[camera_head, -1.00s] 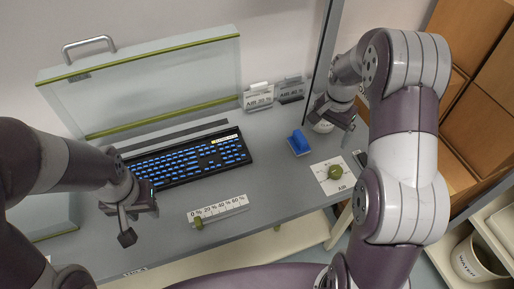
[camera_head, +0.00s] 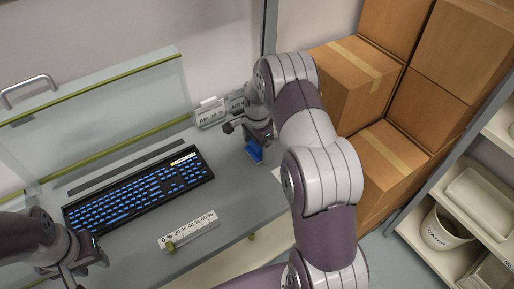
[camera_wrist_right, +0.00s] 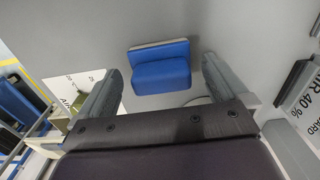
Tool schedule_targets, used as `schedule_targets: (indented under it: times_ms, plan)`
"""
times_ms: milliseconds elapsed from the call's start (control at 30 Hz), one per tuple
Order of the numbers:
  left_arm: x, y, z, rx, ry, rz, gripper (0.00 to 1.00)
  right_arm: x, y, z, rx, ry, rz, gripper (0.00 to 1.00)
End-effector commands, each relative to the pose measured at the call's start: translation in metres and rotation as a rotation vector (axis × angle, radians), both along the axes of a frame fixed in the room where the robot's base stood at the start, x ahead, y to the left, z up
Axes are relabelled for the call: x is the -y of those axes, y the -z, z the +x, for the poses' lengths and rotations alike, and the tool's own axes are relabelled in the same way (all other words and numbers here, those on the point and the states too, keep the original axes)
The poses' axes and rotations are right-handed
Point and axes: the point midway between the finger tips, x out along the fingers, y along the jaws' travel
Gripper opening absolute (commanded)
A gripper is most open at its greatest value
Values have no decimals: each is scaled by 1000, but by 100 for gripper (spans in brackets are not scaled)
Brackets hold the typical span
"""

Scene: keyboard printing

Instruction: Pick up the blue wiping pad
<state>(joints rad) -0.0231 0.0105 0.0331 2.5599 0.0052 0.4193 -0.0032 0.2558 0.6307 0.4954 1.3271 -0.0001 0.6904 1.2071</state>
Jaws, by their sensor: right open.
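The blue wiping pad (camera_head: 254,152) sits on the grey desk, to the right of the keyboard (camera_head: 140,190), partly hidden by my right gripper (camera_head: 250,135). In the right wrist view the pad (camera_wrist_right: 161,72) shows a blue block with a grey edge strip. My right gripper (camera_wrist_right: 161,82) is open and empty, with one finger to each side of the pad in that picture. I see no contact between fingers and pad. My left gripper (camera_head: 82,264) is over the desk's left front, below the keyboard; its fingers are too unclear to judge.
A scale with a green slider (camera_head: 190,230) lies in front of the keyboard. AIR cards (camera_head: 211,113) stand behind the pad. A white card with a green knob (camera_wrist_right: 72,100) is near the right gripper. Cardboard boxes (camera_head: 350,85) are stacked at the right.

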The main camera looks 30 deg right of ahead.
Motion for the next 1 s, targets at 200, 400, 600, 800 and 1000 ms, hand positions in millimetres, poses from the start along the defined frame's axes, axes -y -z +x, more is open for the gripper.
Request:
schedule_targets:
  times_ms: [200,400,600,800,1000]
  plan:
    - [0,-3,0,0,0,0,38,0,16,1,3,0,-1,100]
    - [0,-2,0,-1,0,0,38,0,16,1,2,0,-1,77]
    - [0,-2,0,-1,0,0,38,0,16,1,2,-1,-1,37]
    - [0,-2,0,-1,0,0,38,0,15,1,2,-1,-1,37]
    - [0,4,0,-1,0,0,38,0,-2,1,5,-1,-1,37]
